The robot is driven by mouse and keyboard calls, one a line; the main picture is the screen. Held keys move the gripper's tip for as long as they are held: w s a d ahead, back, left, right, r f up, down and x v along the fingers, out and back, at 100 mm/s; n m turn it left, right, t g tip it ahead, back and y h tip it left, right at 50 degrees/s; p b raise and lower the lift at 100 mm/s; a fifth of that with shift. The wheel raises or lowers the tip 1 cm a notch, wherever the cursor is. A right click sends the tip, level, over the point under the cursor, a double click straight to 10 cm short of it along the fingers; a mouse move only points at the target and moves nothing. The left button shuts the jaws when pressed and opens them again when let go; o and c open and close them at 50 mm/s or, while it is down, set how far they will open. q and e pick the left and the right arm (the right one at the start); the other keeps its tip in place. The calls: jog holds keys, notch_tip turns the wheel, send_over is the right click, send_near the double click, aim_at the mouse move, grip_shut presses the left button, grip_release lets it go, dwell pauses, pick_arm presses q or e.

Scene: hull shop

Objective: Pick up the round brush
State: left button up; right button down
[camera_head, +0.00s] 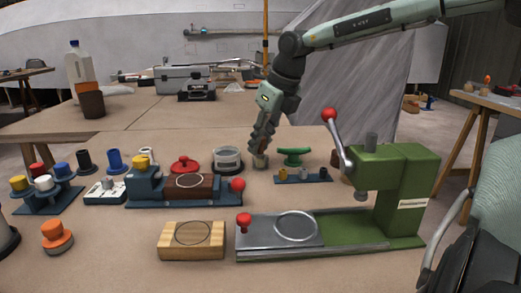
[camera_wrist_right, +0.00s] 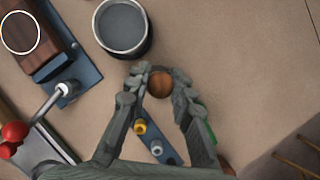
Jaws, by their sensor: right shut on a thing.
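The round brush (camera_head: 260,162) stands on the table behind the green press, with its pale lower part showing under my right gripper (camera_head: 262,146). In the wrist view its round brown wooden top (camera_wrist_right: 160,84) sits between the fingertips of my right gripper (camera_wrist_right: 158,76). The fingers are shut on it from both sides and hide part of it. The brush looks upright and at table level; I cannot tell whether it touches the table. My left gripper is not in view.
A grey-filled round pot (camera_head: 228,158) stands close left of the brush. A green-handled item (camera_head: 294,155) and a small blue rack (camera_head: 303,175) are close right. The green press (camera_head: 400,180) with its red-knobbed lever (camera_head: 337,138) stands in front right.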

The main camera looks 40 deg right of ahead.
jog(key=shift+r, duration=0.15)
notch_tip(320, 180, up, 4)
jog(key=shift+w+a+r, duration=0.1)
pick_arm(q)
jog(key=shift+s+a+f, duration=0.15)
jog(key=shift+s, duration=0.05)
pick_arm(e)
jog(key=w+a+r, duration=0.2)
jog(key=a+r, duration=0.4)
jog(key=a, duration=0.5)
jog(key=shift+a+r, duration=0.15)
jog(key=shift+r, duration=0.1)
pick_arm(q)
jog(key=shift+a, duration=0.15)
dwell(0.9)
